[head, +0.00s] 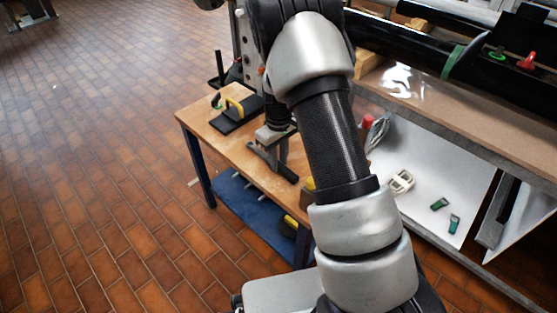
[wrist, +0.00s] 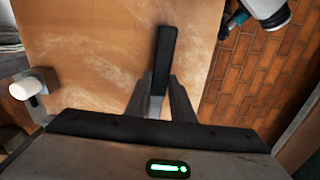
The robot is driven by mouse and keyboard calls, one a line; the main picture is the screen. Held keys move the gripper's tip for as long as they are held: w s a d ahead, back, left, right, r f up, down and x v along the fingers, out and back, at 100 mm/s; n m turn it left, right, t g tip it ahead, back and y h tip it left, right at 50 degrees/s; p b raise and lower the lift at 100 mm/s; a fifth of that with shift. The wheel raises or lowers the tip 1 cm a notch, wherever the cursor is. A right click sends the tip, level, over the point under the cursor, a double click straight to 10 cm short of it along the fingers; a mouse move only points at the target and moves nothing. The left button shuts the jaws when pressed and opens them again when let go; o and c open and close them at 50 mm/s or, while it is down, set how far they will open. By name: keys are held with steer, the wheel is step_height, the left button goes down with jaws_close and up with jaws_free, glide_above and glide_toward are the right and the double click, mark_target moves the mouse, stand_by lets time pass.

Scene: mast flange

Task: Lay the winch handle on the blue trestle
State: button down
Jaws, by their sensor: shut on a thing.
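My gripper (head: 270,158) is over the wooden top of the blue-legged trestle (head: 215,130), pointing down. In the wrist view its two fingers (wrist: 158,100) are shut on the winch handle (wrist: 163,60), a dark bar with a bright metal part between the fingers. The dark end reaches away from the fingers over the wooden top (wrist: 90,50). In the head view the handle's dark end (head: 288,173) shows just below the gripper, close to the top. I cannot tell whether it touches the top. My arm hides part of the trestle's right side.
A black tool with a yellow handle (head: 235,108) lies at the trestle's far end. A blue lower shelf (head: 250,215) is underneath. A bench (head: 450,115) with a long black tube stands at the right. A white-headed object (wrist: 28,85) is left in the wrist view. Tiled floor lies left.

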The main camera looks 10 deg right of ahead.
steer(key=c, duration=1.5)
jaws_free()
steer(key=shift+f, duration=0.1)
steer(key=shift+c, duration=0.2)
